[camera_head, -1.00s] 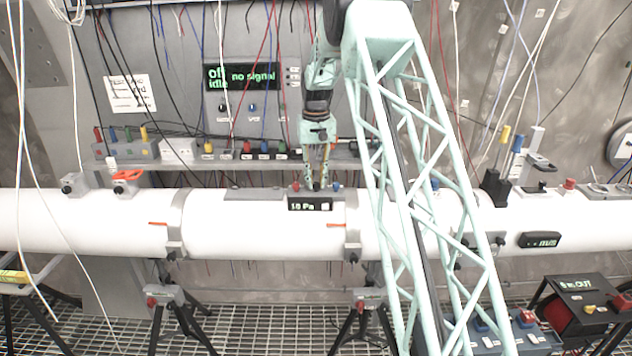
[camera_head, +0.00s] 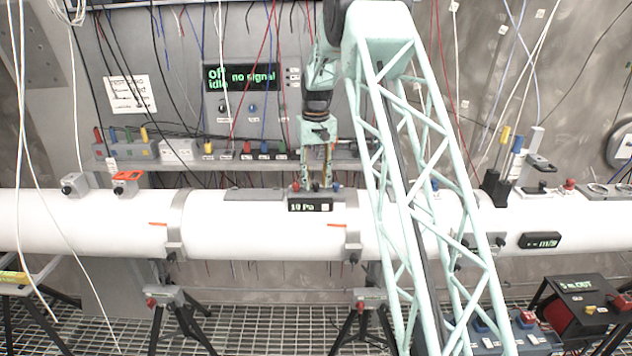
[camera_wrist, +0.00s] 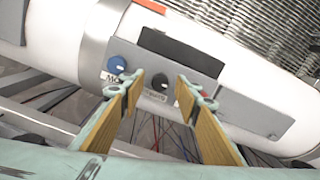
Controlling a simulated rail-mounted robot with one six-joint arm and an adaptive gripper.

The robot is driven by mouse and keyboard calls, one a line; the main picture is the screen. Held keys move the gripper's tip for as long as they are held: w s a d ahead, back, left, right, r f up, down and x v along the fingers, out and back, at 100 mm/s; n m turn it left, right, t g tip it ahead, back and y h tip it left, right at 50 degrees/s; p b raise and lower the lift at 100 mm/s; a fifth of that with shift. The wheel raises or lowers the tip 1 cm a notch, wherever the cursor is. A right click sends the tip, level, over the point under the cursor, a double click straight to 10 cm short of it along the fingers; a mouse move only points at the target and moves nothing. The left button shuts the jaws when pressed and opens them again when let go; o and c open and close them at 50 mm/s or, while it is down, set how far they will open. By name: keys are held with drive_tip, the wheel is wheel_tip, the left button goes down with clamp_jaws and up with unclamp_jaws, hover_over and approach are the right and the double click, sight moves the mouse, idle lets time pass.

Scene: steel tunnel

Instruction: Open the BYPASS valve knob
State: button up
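My gripper (camera_wrist: 158,82) is open, its two yellow-padded fingers pointing down at a small grey panel on the white pipe. A dark knob (camera_wrist: 158,86) with a small white label sits between the fingertips. There is visible space beside it; the label is too blurred to read surely as BYPASS. A blue knob (camera_wrist: 117,64) is left of the fingers, its label partly hidden.
The white pipe (camera_head: 90,220) runs across the view. A pressure display (camera_head: 310,205) is just below the knobs. A grey shelf (camera_head: 235,163) with several coloured connectors stands behind. Clamps (camera_head: 174,225) ring the pipe, and loose cables hang in front of the wall.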

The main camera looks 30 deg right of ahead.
sight(316, 185)
drive_tip(key=shift+r, duration=0.1)
wheel_tip(316, 185, up, 12)
idle(1.0)
idle(0.5)
drive_tip(key=s+a+r+t+b, duration=0.1)
drive_tip(key=s+a+r+b, duration=0.25)
drive_tip(key=s+a, duration=0.45)
drive_tip(key=s+a+r+n+b, duration=0.15)
drive_tip(key=s+a+r, duration=0.25)
drive_tip(key=s, duration=0.8)
drive_tip(key=s+a+r+t+b, duration=0.1)
drive_tip(key=s+a+r+b, duration=0.25)
drive_tip(key=s+a, duration=0.4)
drive_tip(key=s+a+f+b, duration=0.2)
drive_tip(key=s+f, duration=0.2)
drive_tip(key=s, duration=0.7)
drive_tip(key=s+a+f+t+b, duration=0.1)
drive_tip(key=s+f, duration=0.3)
drive_tip(key=s, duration=0.8)
drive_tip(key=s+a+f+t+b, duration=0.1)
drive_tip(key=s+a+f+b, duration=0.2)
drive_tip(key=s, duration=0.9)
drive_tip(key=shift+a+f+n, duration=0.2)
drive_tip(key=shift+f+n, duration=0.25)
drive_tip(key=shift+f, duration=0.05)
